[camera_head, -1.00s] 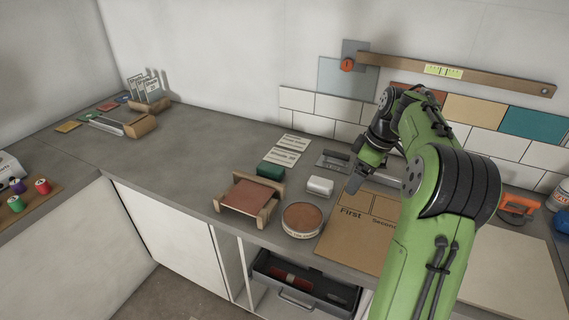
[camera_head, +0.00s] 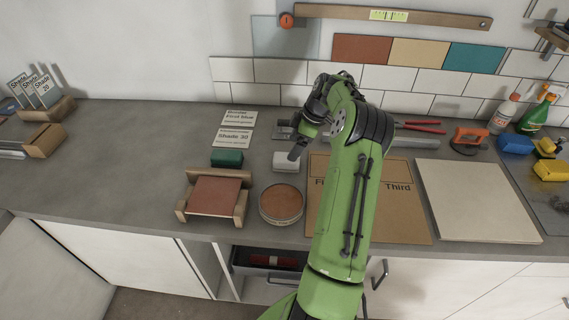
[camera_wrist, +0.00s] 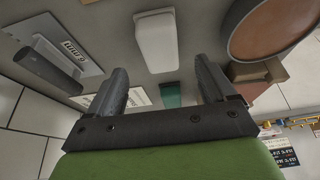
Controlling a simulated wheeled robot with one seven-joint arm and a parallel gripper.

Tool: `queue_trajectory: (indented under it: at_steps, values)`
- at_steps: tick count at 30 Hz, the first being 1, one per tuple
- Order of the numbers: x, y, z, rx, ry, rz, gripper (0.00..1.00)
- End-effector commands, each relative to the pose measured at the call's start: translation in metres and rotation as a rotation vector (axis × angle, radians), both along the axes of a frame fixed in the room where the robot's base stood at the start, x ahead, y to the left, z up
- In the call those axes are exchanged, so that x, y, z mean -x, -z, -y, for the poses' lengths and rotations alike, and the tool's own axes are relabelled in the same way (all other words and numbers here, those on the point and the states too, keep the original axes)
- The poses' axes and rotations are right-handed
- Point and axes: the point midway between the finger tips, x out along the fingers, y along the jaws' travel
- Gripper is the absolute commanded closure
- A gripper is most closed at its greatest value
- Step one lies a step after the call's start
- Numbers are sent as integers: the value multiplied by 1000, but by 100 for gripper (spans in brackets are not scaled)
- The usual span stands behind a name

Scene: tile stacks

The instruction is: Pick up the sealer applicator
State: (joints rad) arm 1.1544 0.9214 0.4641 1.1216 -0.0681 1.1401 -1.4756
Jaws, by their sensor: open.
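No label that I can read marks the sealer applicator, so I cannot tell for certain which item it is. A white rounded block (camera_head: 285,161) lies on the counter near my gripper; in the wrist view the white block (camera_wrist: 156,40) is beyond the fingers, apart from them. My gripper (camera_head: 295,153) is above the counter by the white block, partly hidden by my arm in the head view. In the wrist view the gripper (camera_wrist: 160,82) has spread, empty fingers.
A green block (camera_head: 227,158), a wooden cradle with a reddish tile (camera_head: 215,196) and a round tin (camera_head: 281,204) are close by. A cardboard board (camera_head: 400,222) lies under my arm. A trowel also shows in the wrist view (camera_wrist: 45,67).

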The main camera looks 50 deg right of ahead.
Motion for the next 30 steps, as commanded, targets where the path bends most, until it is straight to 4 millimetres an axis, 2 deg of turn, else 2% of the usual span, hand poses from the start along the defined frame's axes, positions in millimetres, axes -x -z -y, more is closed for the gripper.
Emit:
queue_trajectory:
  at_steps: [12,20,30]
  values:
    - [-20,60,-17,0,-1,0,16]
    - [-21,64,-17,2,1,0,16]
    - [-21,64,-17,2,1,0,67]
